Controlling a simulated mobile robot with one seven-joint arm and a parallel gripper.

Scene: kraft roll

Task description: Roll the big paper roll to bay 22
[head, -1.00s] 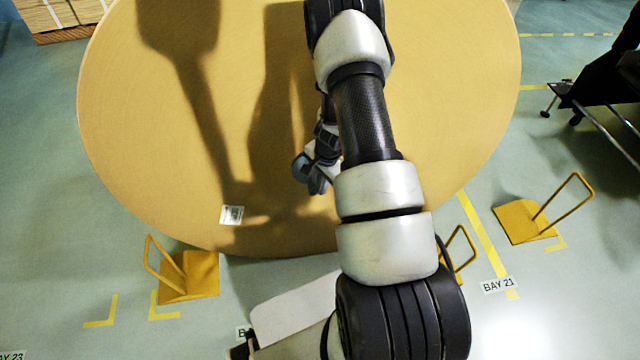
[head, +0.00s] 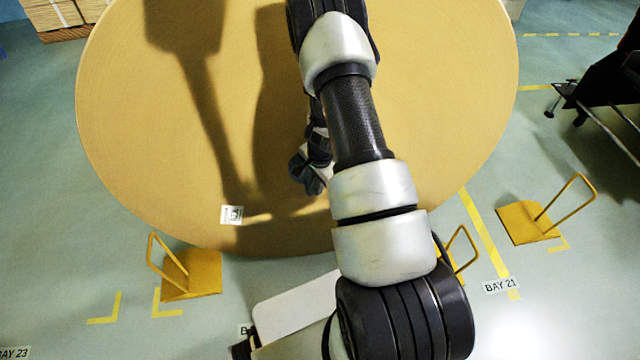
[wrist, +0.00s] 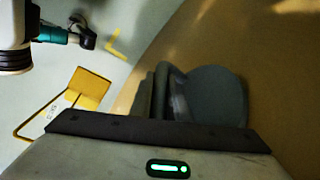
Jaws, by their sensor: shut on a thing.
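The big tan paper roll (head: 430,90) fills the head view, its broad round face toward me, with a small white label (head: 231,215) low on it. My gripper (head: 312,172) is at the lower middle of this face, partly hidden by my arm. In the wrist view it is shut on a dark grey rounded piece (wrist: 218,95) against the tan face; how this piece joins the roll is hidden. A floor sign starting with "B" (head: 245,330) shows below the roll, its number covered by my arm. The BAY 21 sign (head: 500,286) is to the right, the BAY 23 sign (head: 15,353) at far left.
Yellow chocks with loop handles stand at the roll's lower left (head: 190,274), at right (head: 528,222), and partly behind my arm (head: 458,250). A dark cart (head: 600,110) stands at right. Stacked boards (head: 62,14) are at top left. Floor at left is mostly clear.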

